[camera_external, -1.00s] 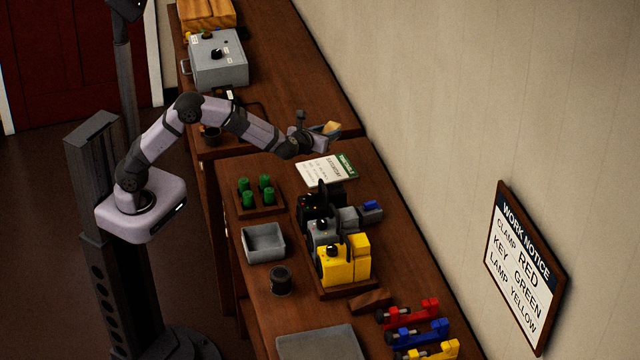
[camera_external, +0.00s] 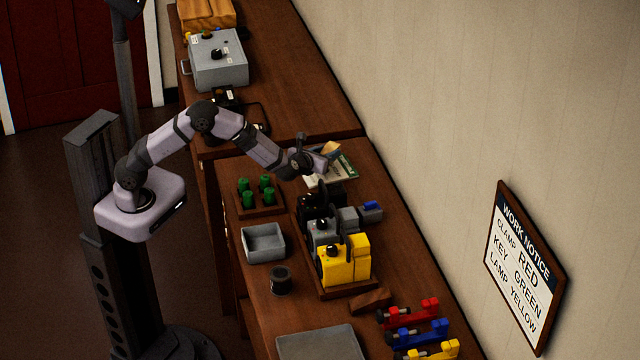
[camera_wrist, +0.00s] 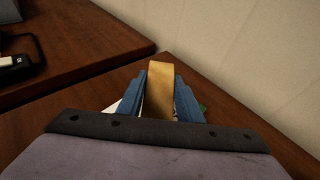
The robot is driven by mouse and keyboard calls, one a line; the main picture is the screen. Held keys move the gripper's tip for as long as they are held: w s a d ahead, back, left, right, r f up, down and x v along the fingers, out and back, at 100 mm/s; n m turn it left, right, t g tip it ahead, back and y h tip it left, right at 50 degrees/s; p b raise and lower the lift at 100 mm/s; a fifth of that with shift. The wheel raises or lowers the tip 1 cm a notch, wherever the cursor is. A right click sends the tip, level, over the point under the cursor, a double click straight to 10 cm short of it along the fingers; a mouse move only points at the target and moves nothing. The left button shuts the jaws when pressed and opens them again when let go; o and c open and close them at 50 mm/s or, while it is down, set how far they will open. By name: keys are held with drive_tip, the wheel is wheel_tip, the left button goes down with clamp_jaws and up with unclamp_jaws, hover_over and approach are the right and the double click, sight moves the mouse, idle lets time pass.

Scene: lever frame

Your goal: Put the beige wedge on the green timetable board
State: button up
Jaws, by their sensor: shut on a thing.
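My gripper (camera_external: 324,158) is shut on the beige wedge (camera_external: 331,149), which sticks out past the fingertips. In the wrist view the wedge (camera_wrist: 159,90) sits between the two blue fingers. The green timetable board (camera_external: 344,172), a white sheet with a green header strip, lies flat on the near bench. The gripper and wedge are over the board and hide part of it. In the wrist view only small white and green bits of the board show beside the fingers. I cannot tell whether the wedge touches the board.
Black, grey and yellow lever units (camera_external: 343,262) stand just nearer than the board. A tray of green cylinders (camera_external: 258,206) and a grey bin (camera_external: 263,243) are to the left. The wall (camera_external: 440,90) runs along the right. A brown wedge (camera_external: 371,301) lies nearer the front.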

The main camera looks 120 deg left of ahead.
drive_tip(key=shift+f, duration=1.2)
drive_tip(key=shift+f, duration=0.25)
drive_tip(key=o, duration=1.1)
drive_tip(key=shift+c, duration=0.2)
drive_tip(key=shift+r, duration=0.2)
drive_tip(key=shift+d+r, duration=0.1)
drive_tip(key=shift+d, duration=0.05)
drive_tip(key=b+v, duration=0.1)
drive_tip(key=v, duration=0.9)
drive_tip(key=shift+d+b, duration=0.15)
drive_tip(key=shift+b, duration=0.15)
drive_tip(key=shift+d+r, duration=0.3)
drive_tip(key=shift+d, duration=0.35)
